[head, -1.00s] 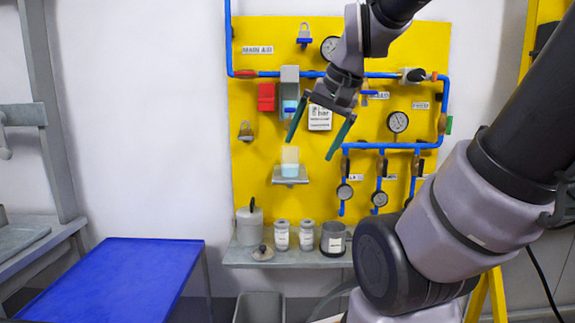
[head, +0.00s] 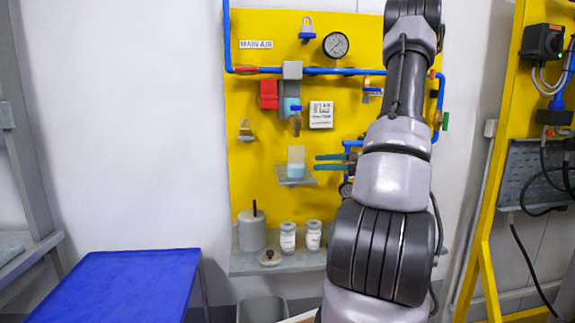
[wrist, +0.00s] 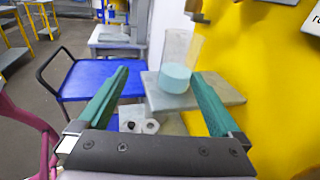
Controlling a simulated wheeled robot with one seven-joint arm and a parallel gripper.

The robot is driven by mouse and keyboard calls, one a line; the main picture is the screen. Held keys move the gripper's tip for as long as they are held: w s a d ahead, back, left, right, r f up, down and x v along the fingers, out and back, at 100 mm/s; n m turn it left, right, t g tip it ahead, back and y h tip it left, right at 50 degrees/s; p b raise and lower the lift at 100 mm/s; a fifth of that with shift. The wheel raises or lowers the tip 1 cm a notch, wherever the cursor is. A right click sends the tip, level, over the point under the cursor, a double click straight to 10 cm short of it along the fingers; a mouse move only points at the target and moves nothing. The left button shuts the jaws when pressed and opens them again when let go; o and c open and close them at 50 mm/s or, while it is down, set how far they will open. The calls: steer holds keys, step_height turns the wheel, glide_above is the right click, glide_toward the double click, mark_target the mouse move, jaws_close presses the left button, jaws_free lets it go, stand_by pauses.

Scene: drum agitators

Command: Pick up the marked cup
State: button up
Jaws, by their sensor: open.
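A clear cup (head: 296,160) with pale blue liquid in its lower part stands upright on a small grey shelf (head: 297,182) on the yellow panel. No marking on it can be made out. My gripper (head: 317,163) is open and empty, lying level just right of the cup with its green fingers pointing at it. In the wrist view, the cup (wrist: 180,62) is ahead of the gripper (wrist: 161,74), right of centre between the fingers and nearer the right one. The fingers do not appear to touch it.
The yellow panel (wrist: 250,90) is close on the gripper's right in the wrist view. A filter unit with a brass fitting (head: 295,122) hangs just above the cup. Jars (head: 288,238) stand on a lower ledge. A blue table (head: 130,290) is at lower left.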

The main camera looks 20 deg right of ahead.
mark_target(296, 162)
steer(key=shift+m+t, duration=0.8)
steer(key=shift+m, duration=0.1)
steer(key=w+a, duration=0.4)
steer(key=w, duration=0.1)
steer(key=w+a+f, duration=0.1)
steer(key=w+a, duration=0.1)
steer(key=shift+w+f, duration=0.1)
steer(key=shift+w, duration=0.2)
steer(key=c, duration=1.4)
